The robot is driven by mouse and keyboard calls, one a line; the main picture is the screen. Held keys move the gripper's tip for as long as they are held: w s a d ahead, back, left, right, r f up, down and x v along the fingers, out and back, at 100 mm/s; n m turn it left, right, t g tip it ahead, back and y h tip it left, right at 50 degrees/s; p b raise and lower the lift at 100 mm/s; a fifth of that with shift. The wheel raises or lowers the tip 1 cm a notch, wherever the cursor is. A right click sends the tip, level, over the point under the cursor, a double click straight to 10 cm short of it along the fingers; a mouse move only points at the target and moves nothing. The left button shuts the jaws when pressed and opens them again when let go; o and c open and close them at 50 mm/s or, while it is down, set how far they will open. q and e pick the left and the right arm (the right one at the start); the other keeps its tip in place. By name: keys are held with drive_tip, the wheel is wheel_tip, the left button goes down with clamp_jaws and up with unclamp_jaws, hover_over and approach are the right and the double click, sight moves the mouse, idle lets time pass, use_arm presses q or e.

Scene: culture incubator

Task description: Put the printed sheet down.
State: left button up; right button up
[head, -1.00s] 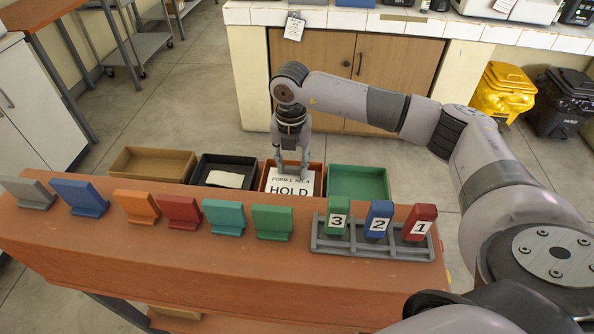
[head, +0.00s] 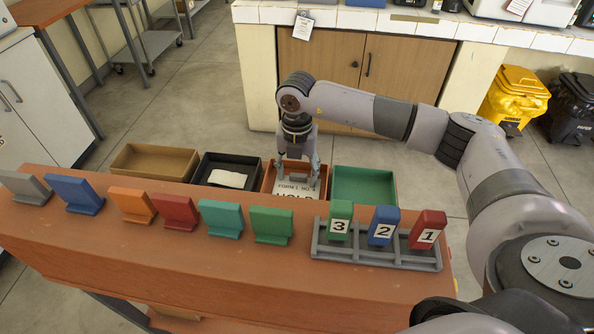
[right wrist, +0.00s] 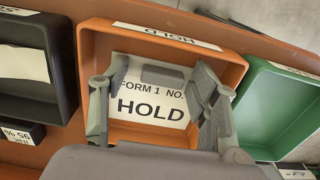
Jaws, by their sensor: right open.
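The printed sheet (head: 297,188) is white with black print and lies inside the orange tray (head: 267,178), its lower part hidden behind the bench edge. My left gripper is not in view.
A black tray (head: 203,165) with a white paper stands left of the orange tray, a green tray (head: 362,185) right. A brown tray (head: 155,160) is farther left. The orange bench (head: 200,262) in front carries several coloured stands and a grey rack (head: 375,255) with numbered blocks.

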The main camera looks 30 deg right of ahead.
drive_tip(key=shift+r, duration=0.1)
wheel_tip(320, 180, up, 12)
drive_tip(key=p, duration=0.8)
drive_tip(key=shift+r, duration=0.1)
